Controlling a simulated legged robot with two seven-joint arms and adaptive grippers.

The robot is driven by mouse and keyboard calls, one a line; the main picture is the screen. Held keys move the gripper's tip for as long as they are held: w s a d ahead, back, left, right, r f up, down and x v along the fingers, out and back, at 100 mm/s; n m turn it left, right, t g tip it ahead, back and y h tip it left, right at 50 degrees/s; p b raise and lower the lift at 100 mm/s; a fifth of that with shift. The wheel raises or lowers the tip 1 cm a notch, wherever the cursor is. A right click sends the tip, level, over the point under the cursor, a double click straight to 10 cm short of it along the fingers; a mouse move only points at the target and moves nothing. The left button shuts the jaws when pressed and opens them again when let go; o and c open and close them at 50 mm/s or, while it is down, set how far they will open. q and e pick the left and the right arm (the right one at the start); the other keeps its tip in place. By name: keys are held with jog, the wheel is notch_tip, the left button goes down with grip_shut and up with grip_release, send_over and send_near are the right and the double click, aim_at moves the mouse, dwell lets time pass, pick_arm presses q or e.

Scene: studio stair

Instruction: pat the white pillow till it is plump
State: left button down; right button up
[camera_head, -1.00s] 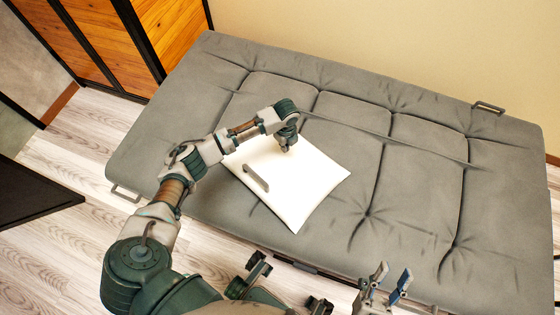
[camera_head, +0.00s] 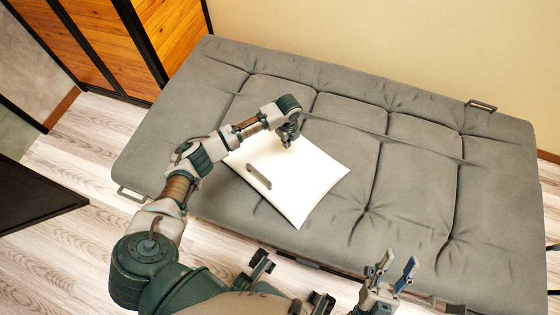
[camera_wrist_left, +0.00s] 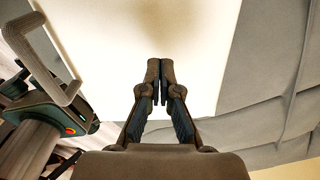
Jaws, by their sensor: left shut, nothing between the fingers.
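The white pillow (camera_head: 305,185) lies flat on the grey mattress (camera_head: 420,190). It fills much of the left wrist view (camera_wrist_left: 110,40), with a soft shadow ahead of the fingers. My left gripper (camera_head: 291,143) points down at the pillow's upper part. Its fingers (camera_wrist_left: 160,68) are together with nothing between them. I cannot tell whether the fingertips touch the pillow. My left forearm hides the pillow's upper left corner. My right gripper (camera_head: 397,268) is at the bottom, right of centre, off the pillow, with its two fingers apart and empty.
A grey handle (camera_head: 259,177) shows over the pillow's left part; I cannot tell what it is fixed to. Other handles are at the mattress's far right edge (camera_head: 481,105) and left edge (camera_head: 131,194). A wooden panel (camera_head: 170,35) stands behind left. The mattress's right side is bare.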

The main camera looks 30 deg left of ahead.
aim_at(281, 159)
pick_arm(q)
jog(key=shift+f, duration=0.3)
dwell(0.4)
jog(key=shift+f+b, duration=0.5)
jog(key=shift+f, duration=0.85)
jog(key=shift+r, duration=0.15)
jog(key=shift+r+p, duration=1.4)
jog(key=shift+r, duration=0.15)
jog(key=shift+f, duration=0.15)
jog(key=shift+f, duration=0.2)
jog(key=shift+f+b, duration=0.65)
jog(key=shift+f, duration=0.7)
